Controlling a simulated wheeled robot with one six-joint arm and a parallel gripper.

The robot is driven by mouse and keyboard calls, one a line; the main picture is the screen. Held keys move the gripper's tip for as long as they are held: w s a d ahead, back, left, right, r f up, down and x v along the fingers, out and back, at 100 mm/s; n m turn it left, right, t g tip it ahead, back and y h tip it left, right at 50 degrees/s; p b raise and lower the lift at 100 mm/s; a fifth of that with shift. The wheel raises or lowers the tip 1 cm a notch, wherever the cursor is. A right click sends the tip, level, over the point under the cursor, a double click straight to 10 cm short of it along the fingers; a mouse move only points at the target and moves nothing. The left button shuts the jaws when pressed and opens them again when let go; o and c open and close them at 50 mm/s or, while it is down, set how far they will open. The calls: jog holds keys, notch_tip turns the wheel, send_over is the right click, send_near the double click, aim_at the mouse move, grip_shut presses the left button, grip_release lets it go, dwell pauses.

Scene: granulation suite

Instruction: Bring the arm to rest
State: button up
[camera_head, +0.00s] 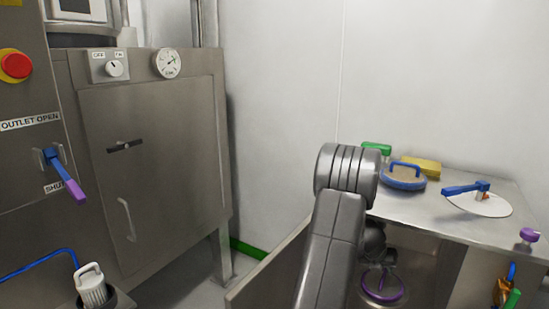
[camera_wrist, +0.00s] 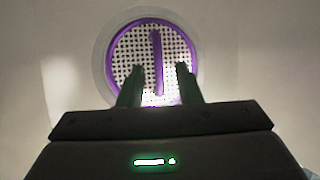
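My arm rises in front of the metal bench in the head view, and its outer end is mostly hidden behind its own links. In the wrist view my gripper (camera_wrist: 157,72) has its two dark fingers apart, with nothing held between them. Beyond the fingers is a round perforated screen (camera_wrist: 130,60) with a purple rim and a purple bar across it. The purple ring (camera_head: 382,286) also shows low by the bench in the head view, just below my arm's end. I cannot tell how far the fingers are from the purple bar.
A metal bench (camera_head: 415,212) holds a blue-rimmed round sieve (camera_head: 404,182), a yellow block (camera_head: 424,167), a white disc with a blue handle (camera_head: 480,203) and a purple knob (camera_head: 529,235). A steel cabinet (camera_head: 150,170) and a panel with a blue-purple lever (camera_head: 65,176) stand left.

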aim_at(384, 274)
jog(key=b+x, duration=0.1)
jog(key=x, duration=0.2)
jog(key=shift+f, duration=0.45)
jog(key=shift+r, duration=0.2)
